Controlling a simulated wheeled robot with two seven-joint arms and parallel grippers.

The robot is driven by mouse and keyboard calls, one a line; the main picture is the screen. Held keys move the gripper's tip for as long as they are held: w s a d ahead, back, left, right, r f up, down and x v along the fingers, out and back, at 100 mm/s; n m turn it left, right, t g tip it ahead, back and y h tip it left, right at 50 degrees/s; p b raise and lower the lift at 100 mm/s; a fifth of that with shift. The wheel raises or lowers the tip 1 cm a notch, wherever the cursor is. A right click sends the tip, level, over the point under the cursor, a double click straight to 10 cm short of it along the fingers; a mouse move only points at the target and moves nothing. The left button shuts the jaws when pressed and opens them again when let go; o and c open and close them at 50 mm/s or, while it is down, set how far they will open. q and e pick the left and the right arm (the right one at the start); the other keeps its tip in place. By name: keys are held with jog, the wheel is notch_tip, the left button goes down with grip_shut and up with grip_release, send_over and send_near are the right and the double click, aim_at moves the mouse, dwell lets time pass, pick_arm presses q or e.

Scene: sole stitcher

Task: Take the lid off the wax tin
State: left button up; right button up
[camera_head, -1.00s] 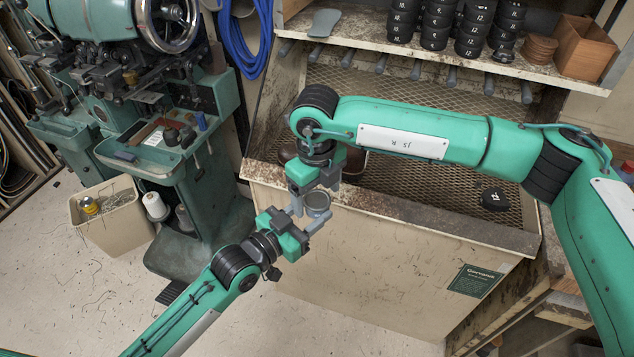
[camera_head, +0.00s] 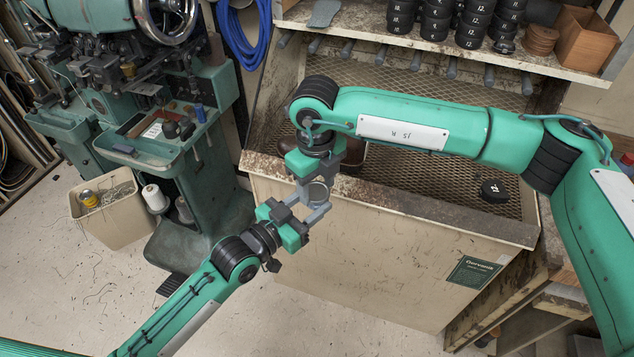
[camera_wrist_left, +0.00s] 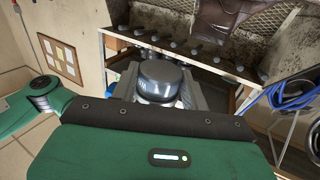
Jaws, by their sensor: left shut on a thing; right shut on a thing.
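The wax tin (camera_head: 317,193) is a small grey round tin, held in the air in front of the bench's cream panel. My left gripper (camera_head: 306,214) is shut on it from below left. In the left wrist view the tin (camera_wrist_left: 160,80) shows as a dark rounded shape above a paler part, between my grey fingers. My right gripper (camera_head: 314,184) comes down from above and is shut at the tin's top, which it partly covers. The lid's edge is too small to tell apart from the tin, and I cannot tell whether they are separated.
Behind stands a bench with a mesh back (camera_head: 400,125) and a worn front ledge (camera_head: 430,212). A black round piece (camera_head: 494,191) lies on it at the right. The green stitching machine (camera_head: 180,150) and a cream bin (camera_head: 108,210) stand left. The floor at front is open.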

aim_at(317, 192)
jog(key=shift+r, duration=0.2)
jog(key=shift+r, duration=0.9)
jog(key=shift+s+r, duration=0.1)
jog(key=shift+r, duration=1.9)
